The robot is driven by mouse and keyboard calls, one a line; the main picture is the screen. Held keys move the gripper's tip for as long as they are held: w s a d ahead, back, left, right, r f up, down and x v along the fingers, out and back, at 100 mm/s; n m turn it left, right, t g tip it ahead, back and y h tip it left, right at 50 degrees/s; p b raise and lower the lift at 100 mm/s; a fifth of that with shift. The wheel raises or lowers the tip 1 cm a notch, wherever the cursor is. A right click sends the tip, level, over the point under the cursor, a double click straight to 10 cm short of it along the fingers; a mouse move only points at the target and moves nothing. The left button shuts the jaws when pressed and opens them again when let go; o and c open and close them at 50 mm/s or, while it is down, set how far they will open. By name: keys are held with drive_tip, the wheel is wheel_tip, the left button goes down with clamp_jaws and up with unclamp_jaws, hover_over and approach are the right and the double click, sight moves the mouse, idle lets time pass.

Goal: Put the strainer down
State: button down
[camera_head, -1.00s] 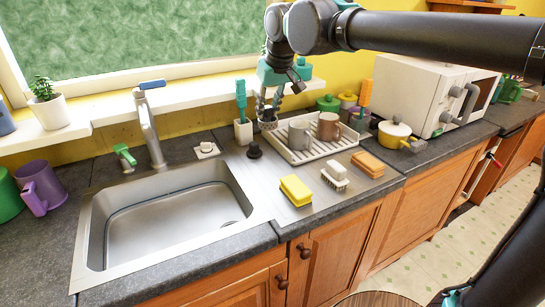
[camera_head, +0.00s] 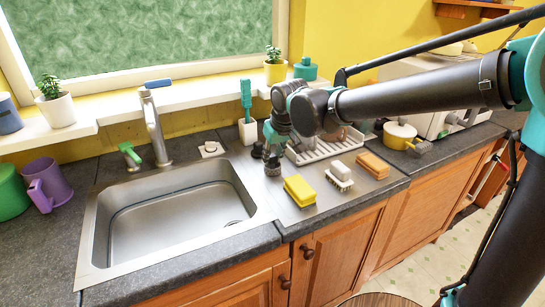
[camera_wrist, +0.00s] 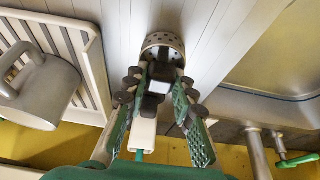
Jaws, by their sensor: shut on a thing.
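The strainer (camera_wrist: 178,42) is a small round metal piece with a perforated rim, seen in the wrist view just at my fingertips. In the head view its dark form (camera_head: 272,169) shows under my gripper, on or just above the steel drainboard (camera_head: 262,190) right of the sink. I cannot tell whether it touches the surface. My gripper (camera_head: 273,153) points down and is shut on the strainer; its two green-padded fingers (camera_wrist: 157,88) show in the wrist view. The fingers hide part of the strainer.
The sink (camera_head: 175,222) lies to the left. A white holder with a teal brush (camera_head: 247,105) stands behind my gripper. A white dish rack (camera_head: 325,150) with a mug (camera_wrist: 42,90) is to the right. A yellow sponge (camera_head: 299,190), a brush (camera_head: 340,178) and a brown sponge (camera_head: 372,165) lie in front.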

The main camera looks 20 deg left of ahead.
drive_tip(key=shift+f, duration=0.15)
drive_tip(key=c, duration=1.3)
unclamp_jaws()
drive_tip(key=shift+o, duration=0.2)
drive_tip(key=v, duration=1.2)
drive_tip(key=shift+d, duration=0.1)
